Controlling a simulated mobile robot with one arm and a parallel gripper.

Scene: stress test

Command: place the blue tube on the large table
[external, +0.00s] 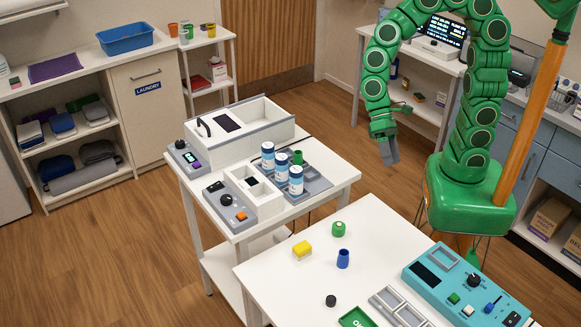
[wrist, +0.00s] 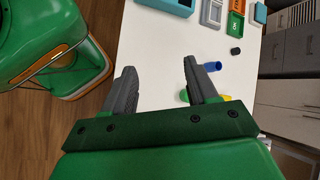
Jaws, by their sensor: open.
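A blue tube (external: 343,258) stands on the white table in front (external: 270,285). It also shows in the wrist view (wrist: 213,66), just right of my right finger, which covers part of it. This table appears larger than the white cart behind it, though its near edge is cut off. My gripper (external: 389,152) is raised well above and behind the table in the external view. In the wrist view my gripper (wrist: 158,72) has its two grey fingers wide apart with nothing between them.
A teal control box (external: 465,285) and grey frames (external: 398,306) fill the right side. White-and-blue bottles (external: 296,181) stand on the cart. The table's left part is clear.

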